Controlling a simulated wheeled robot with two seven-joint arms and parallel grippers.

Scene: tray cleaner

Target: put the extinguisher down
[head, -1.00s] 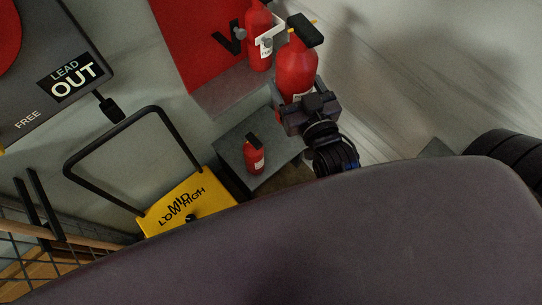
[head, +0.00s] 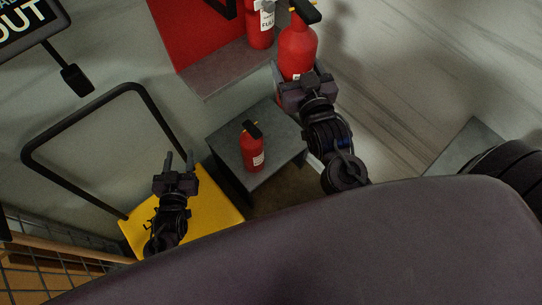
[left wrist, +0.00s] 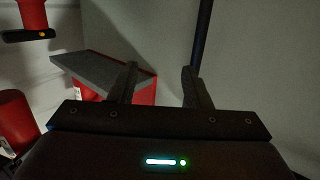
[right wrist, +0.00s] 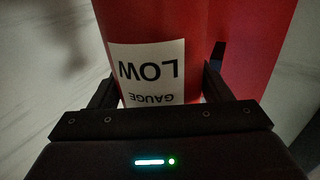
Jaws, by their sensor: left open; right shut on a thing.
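My right gripper (head: 308,88) is shut on a large red extinguisher (head: 297,52) with a black top. In the right wrist view this extinguisher (right wrist: 228,40) fills the space between the fingers, and its white label (right wrist: 148,72) reads "LOW GAUGE", upside down. Its base is hidden in the head view. My left gripper (head: 178,163) is open and empty above the yellow cart (head: 215,205). Its fingers also show apart in the left wrist view (left wrist: 160,85). A smaller red extinguisher (head: 252,155) stands on a grey box (head: 222,155).
Another red extinguisher (head: 260,30), labelled "FULL", stands at the red panel (head: 190,35) above a grey ledge (head: 215,75). The cart's black handle (head: 85,100) rises left of my left gripper. Wire mesh (head: 50,265) is at lower left.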

